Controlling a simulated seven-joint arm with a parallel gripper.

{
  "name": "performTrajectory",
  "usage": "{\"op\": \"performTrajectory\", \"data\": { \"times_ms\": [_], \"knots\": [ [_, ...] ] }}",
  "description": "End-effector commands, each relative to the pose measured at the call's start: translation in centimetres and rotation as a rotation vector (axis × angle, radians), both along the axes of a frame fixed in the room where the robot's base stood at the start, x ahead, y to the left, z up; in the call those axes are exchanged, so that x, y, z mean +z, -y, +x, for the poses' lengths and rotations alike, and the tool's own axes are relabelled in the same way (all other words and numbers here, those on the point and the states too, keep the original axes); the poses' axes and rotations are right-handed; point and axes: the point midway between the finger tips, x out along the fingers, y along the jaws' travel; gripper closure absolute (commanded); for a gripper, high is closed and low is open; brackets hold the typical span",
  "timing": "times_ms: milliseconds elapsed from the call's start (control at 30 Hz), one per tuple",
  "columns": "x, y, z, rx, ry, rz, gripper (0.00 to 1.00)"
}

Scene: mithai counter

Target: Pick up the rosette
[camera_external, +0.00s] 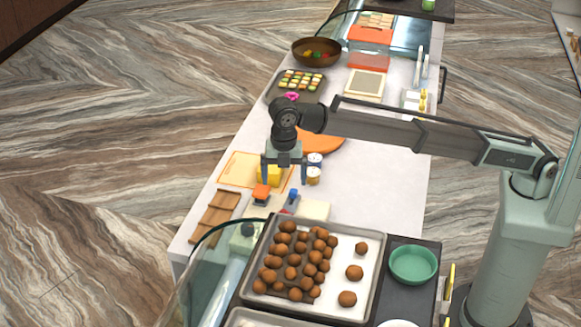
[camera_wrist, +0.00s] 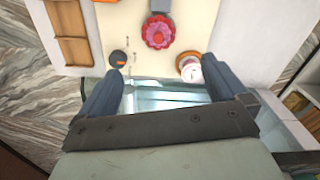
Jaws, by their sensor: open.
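In the external view my gripper (camera_external: 284,178) hangs above the counter near a yellow block. A small magenta shape (camera_external: 292,97) shows just beyond my arm there; I cannot tell whether it is the same piece.
A dark piece with an orange mark (camera_wrist: 118,58) and a white-pink round piece (camera_wrist: 191,69) flank the gap. A wooden rack (camera_external: 214,214) lies at the left edge. A tray of brown balls (camera_external: 370,240) and a green bowl (camera_external: 412,265) stand nearer, by the glass case (camera_external: 208,275).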

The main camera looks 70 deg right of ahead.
Motion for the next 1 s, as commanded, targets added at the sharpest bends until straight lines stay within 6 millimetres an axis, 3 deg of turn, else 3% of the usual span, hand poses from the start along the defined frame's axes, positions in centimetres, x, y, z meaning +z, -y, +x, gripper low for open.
{"op": "performTrajectory", "data": {
  "times_ms": [167, 500, 833, 1000],
  "knots": [
    [-1.8, 0.0, -0.1, 0.0, -0.002, -0.001, 0.01],
    [-7.2, 0.0, -0.1, 0.001, -0.001, 0.0, 0.01],
    [-9.2, -0.1, 0.0, 0.002, -0.001, 0.0, 0.01],
    [-11.4, -0.1, 0.2, 0.002, -0.001, 0.0, 0.01]
  ]
}}
